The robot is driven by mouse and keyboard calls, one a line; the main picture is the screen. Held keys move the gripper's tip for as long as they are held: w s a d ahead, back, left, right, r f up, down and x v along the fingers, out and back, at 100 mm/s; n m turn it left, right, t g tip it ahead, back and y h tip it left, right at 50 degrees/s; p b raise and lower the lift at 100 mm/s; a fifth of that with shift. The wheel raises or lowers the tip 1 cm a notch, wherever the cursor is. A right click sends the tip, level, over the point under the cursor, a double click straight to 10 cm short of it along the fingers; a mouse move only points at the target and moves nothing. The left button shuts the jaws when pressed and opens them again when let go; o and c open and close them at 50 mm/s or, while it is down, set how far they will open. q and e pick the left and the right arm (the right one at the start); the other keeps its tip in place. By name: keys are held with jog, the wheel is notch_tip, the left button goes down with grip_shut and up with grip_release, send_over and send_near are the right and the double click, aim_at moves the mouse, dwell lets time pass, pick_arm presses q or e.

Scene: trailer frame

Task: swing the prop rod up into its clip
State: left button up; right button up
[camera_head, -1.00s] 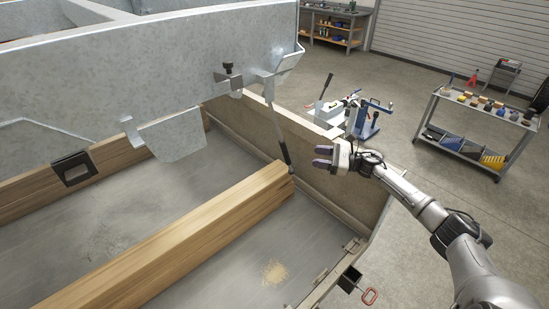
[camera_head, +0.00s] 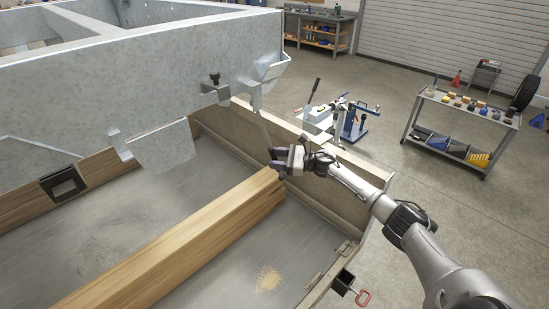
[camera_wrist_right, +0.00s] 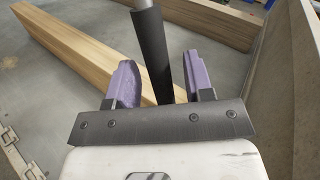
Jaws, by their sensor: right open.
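The prop rod (camera_head: 264,130) hangs steeply from a bracket (camera_head: 255,93) at the near corner of the raised galvanized frame. Its lower end is hidden behind my right gripper in the head view. In the right wrist view its dark grip sleeve (camera_wrist_right: 150,45) stands between the two purple fingers of my right gripper (camera_wrist_right: 160,78). The fingers are open, with a visible gap on the right side of the sleeve. In the head view my right gripper (camera_head: 276,160) is at the rod's lower end. A black-knobbed fitting (camera_head: 214,88) sits left of the bracket; I cannot tell if it is the clip.
A timber beam (camera_head: 185,245) lies in the trailer bed just below my gripper. The trailer side wall (camera_head: 320,176) runs close by on the right. A tool cart (camera_head: 462,112) and blue-white equipment (camera_head: 340,118) stand on the floor beyond.

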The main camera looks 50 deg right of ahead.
jog(key=shift+w+a, duration=0.2)
jog(key=shift+w, duration=0.2)
grip_shut()
dwell(0.4)
